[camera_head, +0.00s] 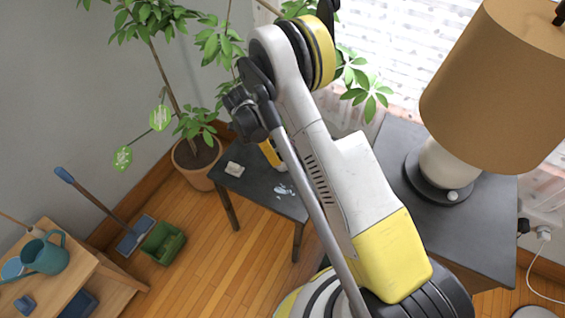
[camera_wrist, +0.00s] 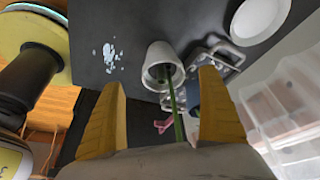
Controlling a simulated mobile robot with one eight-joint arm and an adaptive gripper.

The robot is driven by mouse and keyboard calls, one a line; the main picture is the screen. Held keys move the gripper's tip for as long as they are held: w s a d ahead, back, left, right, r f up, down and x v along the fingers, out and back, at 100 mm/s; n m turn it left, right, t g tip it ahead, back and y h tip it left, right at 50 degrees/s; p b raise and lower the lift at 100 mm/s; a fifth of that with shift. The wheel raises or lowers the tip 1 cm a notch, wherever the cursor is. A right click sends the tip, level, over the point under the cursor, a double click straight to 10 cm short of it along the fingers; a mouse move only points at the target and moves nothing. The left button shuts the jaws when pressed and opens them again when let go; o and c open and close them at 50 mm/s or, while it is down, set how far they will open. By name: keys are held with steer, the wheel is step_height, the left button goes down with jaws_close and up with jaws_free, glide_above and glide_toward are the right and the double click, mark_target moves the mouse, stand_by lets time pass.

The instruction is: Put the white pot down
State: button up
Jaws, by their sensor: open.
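The white pot (camera_wrist: 158,52) shows in the wrist view beyond my fingertips, its open rim facing the camera. A long green stem (camera_wrist: 173,100) runs from its mouth back between my fingers. My gripper (camera_wrist: 162,77) is open, with one yellow finger on each side of the stem. I cannot tell whether the pot rests fully on the dark table (camera_wrist: 93,18). In the head view my arm hides the pot; a bit of yellow near my gripper (camera_head: 270,152) shows over the small dark table (camera_head: 262,190).
In the wrist view a metal rack (camera_wrist: 213,52) stands close right of the pot, with a white plate (camera_wrist: 256,18) above and a clear bin (camera_wrist: 285,105) at right. Pale flecks (camera_wrist: 112,58) lie left. A lamp (camera_head: 500,80) and potted plant (camera_head: 195,160) flank the table.

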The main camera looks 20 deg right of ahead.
mark_target(282, 155)
steer(key=b+x, duration=0.3)
steer(key=x, duration=0.2)
steer(key=shift+w+d+f, duration=0.1)
steer(key=shift+d+f, duration=0.1)
steer(key=shift+d, duration=0.1)
steer(key=shift+r, duration=0.1)
steer(key=c, duration=1.5)
